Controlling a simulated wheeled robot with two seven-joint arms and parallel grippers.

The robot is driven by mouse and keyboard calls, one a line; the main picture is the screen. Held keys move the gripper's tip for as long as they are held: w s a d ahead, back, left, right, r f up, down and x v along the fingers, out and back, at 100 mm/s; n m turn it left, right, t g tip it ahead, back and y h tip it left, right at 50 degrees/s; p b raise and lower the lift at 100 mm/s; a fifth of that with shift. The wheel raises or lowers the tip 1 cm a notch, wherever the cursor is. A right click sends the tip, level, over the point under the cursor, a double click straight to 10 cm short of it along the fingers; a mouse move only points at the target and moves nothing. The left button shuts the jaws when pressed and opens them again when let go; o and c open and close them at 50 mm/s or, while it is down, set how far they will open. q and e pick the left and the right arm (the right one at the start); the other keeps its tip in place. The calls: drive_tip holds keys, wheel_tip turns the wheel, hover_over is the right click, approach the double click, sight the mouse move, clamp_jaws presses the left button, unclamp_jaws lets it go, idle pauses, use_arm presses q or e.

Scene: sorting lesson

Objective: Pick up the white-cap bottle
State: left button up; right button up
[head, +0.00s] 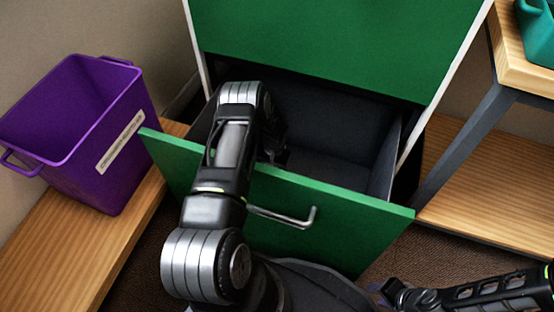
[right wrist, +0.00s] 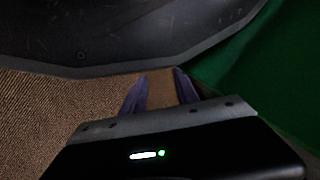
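No white-cap bottle shows in either view. The green drawer (head: 345,213) is pulled open, and the part of its dark inside that I can see looks empty. My left arm reaches over the drawer front, and its dark far end goes down into the drawer. The arm covers most of that end, so the left fingers and anything at them are hidden. My right gripper (head: 382,294) is low at the bottom right, in front of the drawer. In the right wrist view its two purple fingers (right wrist: 160,75) are apart with only carpet between them.
A purple bin (head: 115,165) with a white label stands on a low wooden bench (head: 70,245) at left. A wooden shelf unit (head: 490,190) with dark legs stands at right, a teal container (head: 538,35) on top. The drawer's metal handle (head: 285,217) sticks out.

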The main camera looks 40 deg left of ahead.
use_arm(q)
drive_tip(key=shift+c, duration=0.4)
drive_tip(key=c, duration=1.3)
drive_tip(key=shift+c, duration=0.2)
drive_tip(key=shift+r, duration=0.1)
wheel_tip(320, 180, up, 10)
drive_tip(key=p, duration=0.3)
drive_tip(key=shift+p, duration=0.4)
